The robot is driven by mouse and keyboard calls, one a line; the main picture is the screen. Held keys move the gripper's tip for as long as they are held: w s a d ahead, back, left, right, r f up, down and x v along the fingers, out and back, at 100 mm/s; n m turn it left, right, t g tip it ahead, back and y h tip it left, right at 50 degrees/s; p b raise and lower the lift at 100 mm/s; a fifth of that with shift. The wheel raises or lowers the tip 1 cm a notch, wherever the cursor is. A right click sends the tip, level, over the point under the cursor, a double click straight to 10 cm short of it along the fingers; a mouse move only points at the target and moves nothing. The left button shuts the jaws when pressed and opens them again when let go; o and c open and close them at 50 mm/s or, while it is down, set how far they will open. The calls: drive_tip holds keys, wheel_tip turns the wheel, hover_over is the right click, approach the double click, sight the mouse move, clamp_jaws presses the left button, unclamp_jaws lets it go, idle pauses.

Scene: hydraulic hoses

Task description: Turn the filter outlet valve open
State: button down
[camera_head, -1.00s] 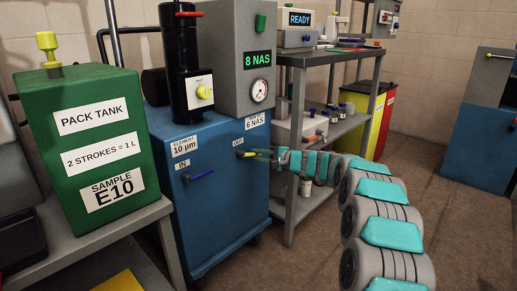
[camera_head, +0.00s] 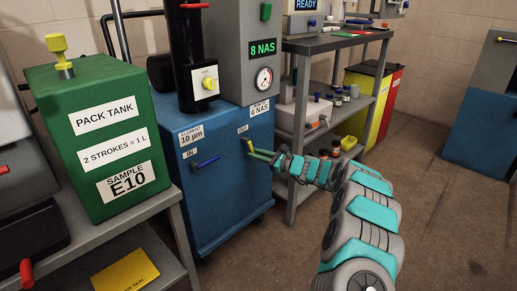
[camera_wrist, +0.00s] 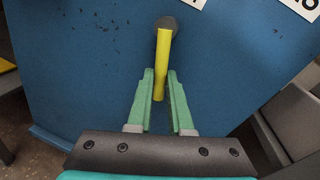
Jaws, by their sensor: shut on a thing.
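The filter outlet valve is a yellow lever (camera_head: 250,147) under the OUT label on the blue filter cart (camera_head: 215,215). In the head view it slants steeply downward. In the wrist view the lever (camera_wrist: 162,65) hangs from a dark round pivot (camera_wrist: 167,24). My gripper (camera_head: 262,155) reaches it from the right. Its green fingers, also in the wrist view (camera_wrist: 160,90), are shut on the lever's free end, one on each side.
A blue lever (camera_head: 205,163) by the IN label sits to the left. A green pack tank (camera_head: 85,165) stands on a grey bench at left. A grey shelf rack (camera_head: 330,45) stands behind my arm. Open floor lies at right.

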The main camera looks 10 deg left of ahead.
drive_tip(key=shift+s+a+f+m, duration=0.1)
drive_tip(key=shift+s+a+m, duration=0.2)
drive_tip(key=shift+m, duration=0.6)
drive_tip(key=shift+s+a+f+m, duration=0.15)
drive_tip(key=shift+s+m, duration=0.25)
drive_tip(key=shift+m, duration=0.5)
drive_tip(key=shift+a, duration=0.1)
drive_tip(key=c, duration=0.8)
unclamp_jaws()
drive_tip(key=shift+c, duration=0.2)
drive_tip(key=v, duration=0.8)
drive_tip(key=shift+f, duration=0.2)
